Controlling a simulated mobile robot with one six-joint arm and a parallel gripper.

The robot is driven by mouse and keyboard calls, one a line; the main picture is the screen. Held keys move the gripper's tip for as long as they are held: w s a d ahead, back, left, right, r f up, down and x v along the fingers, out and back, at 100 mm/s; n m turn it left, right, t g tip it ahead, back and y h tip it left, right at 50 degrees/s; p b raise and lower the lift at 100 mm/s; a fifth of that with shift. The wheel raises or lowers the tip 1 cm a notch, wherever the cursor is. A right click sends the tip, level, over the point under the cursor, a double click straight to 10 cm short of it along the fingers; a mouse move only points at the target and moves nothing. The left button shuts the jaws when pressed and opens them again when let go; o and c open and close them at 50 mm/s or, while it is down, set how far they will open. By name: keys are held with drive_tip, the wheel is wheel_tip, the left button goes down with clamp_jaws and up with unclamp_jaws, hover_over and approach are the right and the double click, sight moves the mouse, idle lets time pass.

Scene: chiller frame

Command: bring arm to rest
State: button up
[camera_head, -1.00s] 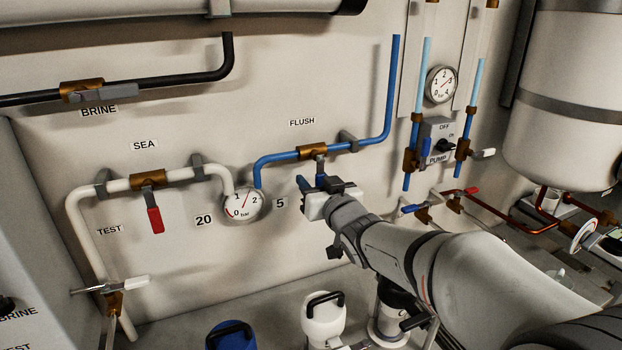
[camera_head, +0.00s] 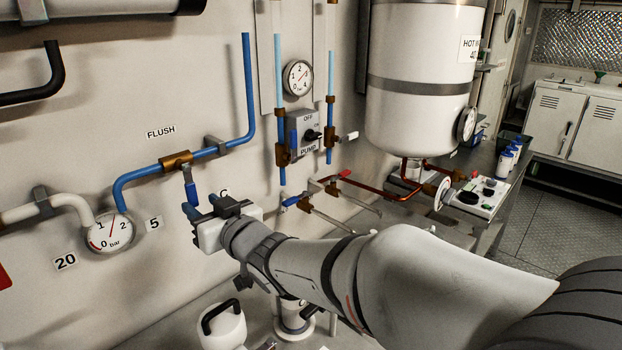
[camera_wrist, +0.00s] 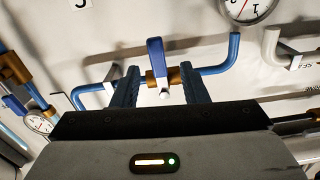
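My gripper (camera_head: 200,210) is raised in front of the wall, just below and right of the flush valve (camera_head: 176,160). In the wrist view its two blue fingers (camera_wrist: 160,85) stand apart with nothing held between them. The flush valve's blue handle (camera_head: 191,193) hangs down, across its blue pipe. In the wrist view the blue handle (camera_wrist: 155,55) shows beyond the fingers, in line with the gap and seemingly clear of them. My arm stretches from the lower right toward the wall.
A round gauge (camera_head: 110,232) sits left of my gripper. The pump switch box (camera_head: 307,132), valves and a white hot-water tank (camera_head: 420,85) stand to the right. A white canister (camera_head: 223,328) is below my arm. Open floor (camera_head: 540,222) lies far right.

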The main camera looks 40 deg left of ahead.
drive_tip(key=w+d+f+m+t+h, duration=0.1)
drive_tip(key=w+d+m+t+h, duration=0.4)
drive_tip(key=w+d, duration=0.9)
drive_tip(key=w+d+f+m+t+h, duration=0.25)
drive_tip(key=w+d, duration=0.35)
drive_tip(key=d, duration=0.4)
drive_tip(key=w+d+f+m+t+h, duration=0.15)
drive_tip(key=w+d+h, duration=0.25)
drive_tip(key=w+d, duration=0.5)
drive_tip(key=s+d+f+m+g+h, duration=0.1)
drive_tip(key=s+d+f+m+h, duration=0.15)
drive_tip(key=d, duration=0.75)
drive_tip(key=s+d+f+m+g+h, duration=0.1)
drive_tip(key=s+d+f+h, duration=0.15)
drive_tip(key=d, duration=0.75)
drive_tip(key=s+d+f+m+g, duration=0.2)
drive_tip(key=s+d, duration=0.5)
drive_tip(key=s+d+f+m+g+h, duration=0.1)
drive_tip(key=s+d+m+g, duration=0.1)
drive_tip(key=s+d, duration=0.5)
drive_tip(key=shift+f+g+p, duration=0.3)
drive_tip(key=shift+f+g, duration=0.05)
drive_tip(key=shift+g, duration=0.15)
drive_tip(key=shift+h, duration=0.25)
